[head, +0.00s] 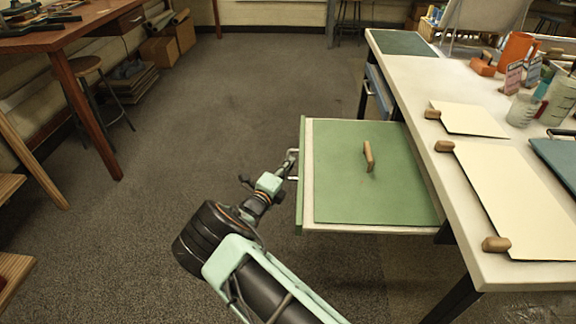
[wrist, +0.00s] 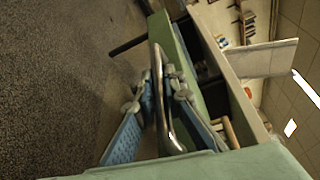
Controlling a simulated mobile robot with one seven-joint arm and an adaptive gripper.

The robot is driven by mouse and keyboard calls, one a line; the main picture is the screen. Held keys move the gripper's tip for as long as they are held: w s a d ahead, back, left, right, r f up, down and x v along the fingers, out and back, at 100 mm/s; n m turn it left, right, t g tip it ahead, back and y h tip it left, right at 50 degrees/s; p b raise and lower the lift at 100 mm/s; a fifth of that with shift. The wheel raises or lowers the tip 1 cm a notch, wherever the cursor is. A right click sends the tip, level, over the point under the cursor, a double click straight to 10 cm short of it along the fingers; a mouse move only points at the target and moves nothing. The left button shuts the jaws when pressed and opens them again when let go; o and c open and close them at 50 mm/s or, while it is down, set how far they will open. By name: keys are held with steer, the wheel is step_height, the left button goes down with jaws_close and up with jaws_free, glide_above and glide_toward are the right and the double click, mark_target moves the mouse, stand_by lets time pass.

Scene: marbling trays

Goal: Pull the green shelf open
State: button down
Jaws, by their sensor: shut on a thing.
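The green shelf (head: 345,195) sticks out from under the white worktable toward the left in the head view, with a pale border and a green front edge. A metal bar handle (head: 292,178) is on that front edge. My gripper (head: 291,160) is at the handle, shut on it. In the wrist view the bar handle (wrist: 158,90) runs between the two blue-padded fingers of my gripper (wrist: 155,93), beside the green shelf front (wrist: 168,50). The far part of the shelf is hidden under the tabletop.
A wooden-handled tool (head: 369,156) stands on the shelf. The white worktable (head: 440,90) carries cream boards (head: 520,190), an orange holder (head: 516,55) and jars. A blue shelf (head: 378,92) shows farther back. The floor (head: 220,110) left of the shelf is clear; a stool (head: 85,65) stands beyond it.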

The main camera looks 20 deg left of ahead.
steer(key=c, duration=2)
jaws_free()
steer(key=s, duration=0.4)
steer(key=s+a, duration=0.1)
steer(key=s, duration=0.3)
steer(key=s+r, duration=0.1)
steer(key=s, duration=0.3)
steer(key=shift+a, duration=0.25)
